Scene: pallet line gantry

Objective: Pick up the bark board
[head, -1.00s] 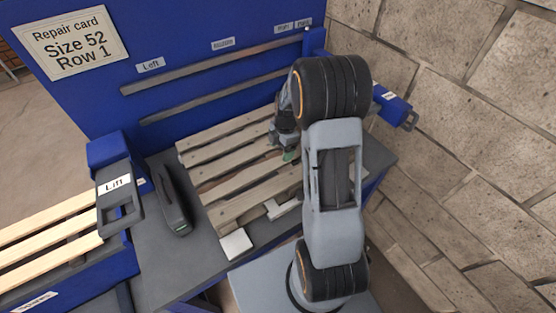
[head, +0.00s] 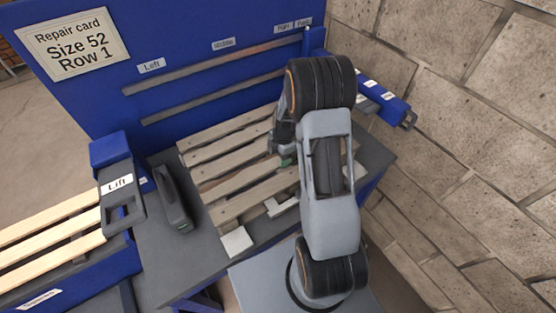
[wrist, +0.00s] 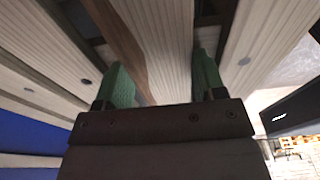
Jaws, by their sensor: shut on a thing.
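The bark board (wrist: 165,40) is a pale grooved board with a brown bark strip along its left edge in the wrist view. My gripper (wrist: 162,80) has its green fingers shut on the board, one on each side. In the head view the brownish bark board (head: 232,182) lies among the grey slats of the pallet, and my gripper (head: 285,160) is low over its right part. My arm hides the board's right end. I cannot tell whether the board is lifted clear of the pallet.
The pallet (head: 225,128) rests on a dark bench (head: 160,258) before a blue panel (head: 200,60). A dark handheld tool (head: 172,198) lies left of the pallet. A blue bin with pale boards (head: 45,240) is at left. A stone wall (head: 470,130) stands close on the right.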

